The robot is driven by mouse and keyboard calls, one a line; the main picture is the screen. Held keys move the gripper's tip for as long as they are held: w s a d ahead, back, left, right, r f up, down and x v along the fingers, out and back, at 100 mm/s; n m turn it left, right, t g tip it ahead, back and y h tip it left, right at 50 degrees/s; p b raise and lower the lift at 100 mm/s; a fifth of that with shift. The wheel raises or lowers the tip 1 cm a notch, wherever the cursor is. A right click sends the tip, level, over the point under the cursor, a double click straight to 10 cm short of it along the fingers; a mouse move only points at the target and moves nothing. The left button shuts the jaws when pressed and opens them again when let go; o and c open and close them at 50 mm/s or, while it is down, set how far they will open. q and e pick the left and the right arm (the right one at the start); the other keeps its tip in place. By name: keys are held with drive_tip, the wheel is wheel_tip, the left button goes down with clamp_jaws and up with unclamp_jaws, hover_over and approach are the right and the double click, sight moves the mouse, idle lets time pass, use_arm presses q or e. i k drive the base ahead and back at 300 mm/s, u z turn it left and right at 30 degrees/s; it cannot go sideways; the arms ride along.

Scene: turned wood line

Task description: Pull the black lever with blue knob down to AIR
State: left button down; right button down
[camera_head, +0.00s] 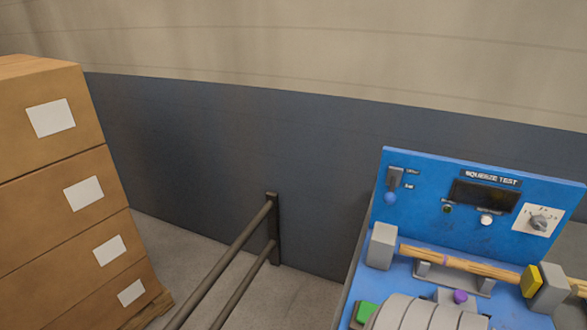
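The black lever (394,180) is at the upper left of the blue panel on the machine at the right. Its round blue knob (390,198) is at the lower end of the lever, a little below two small labels. The labels are too small to read surely, so I cannot tell which setting the lever is at. Neither of my grippers shows in the head view. Nothing visible touches the lever or its knob.
The blue panel (420,212) also bears a dark display (485,195) and a rotary dial (539,222). A wooden rod (470,265) lies across supports below. Stacked cartons (50,190) stand left; a dark railing (240,245) runs between. Grey rounded segments cover the machine's front.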

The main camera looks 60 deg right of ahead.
sight(390, 198)
drive_tip(key=u, duration=0.25)
drive_tip(key=i, duration=0.9)
drive_tip(key=z, duration=4)
